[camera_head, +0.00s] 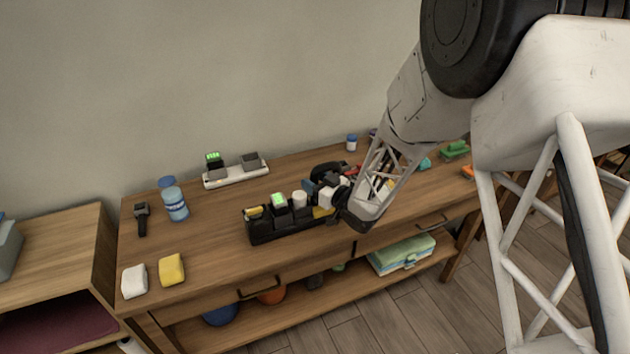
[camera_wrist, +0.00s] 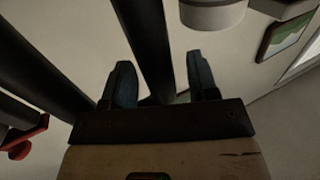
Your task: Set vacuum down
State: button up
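My arm reaches down over the wooden workbench (camera_head: 210,245). Its end is partly hidden behind my own forearm in the head view, among dark items by the black organizer. In the wrist view my gripper (camera_wrist: 160,78) shows two blue-grey fingers standing apart. A dark bar runs behind the gap, and nothing is clearly clamped between them. A black curved object (camera_head: 326,169) lies near the arm's end; it may be the vacuum, but it is too small and covered to be sure.
A black organizer (camera_head: 270,235) holds several items. Behind it is a white charging strip (camera_head: 237,176). A blue bottle (camera_head: 175,204), a black tool (camera_head: 142,219), a white block (camera_head: 134,282) and a yellow block (camera_head: 172,270) stand left. Bench space between the bottle and organizer is clear.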

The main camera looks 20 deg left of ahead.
jog(key=shift+d+r, duration=0.1)
jog(key=shift+r, duration=0.05)
jog(key=v, duration=1.1)
jog(key=shift+s+d, duration=0.15)
jog(key=shift+d, duration=0.2)
dwell(0.4)
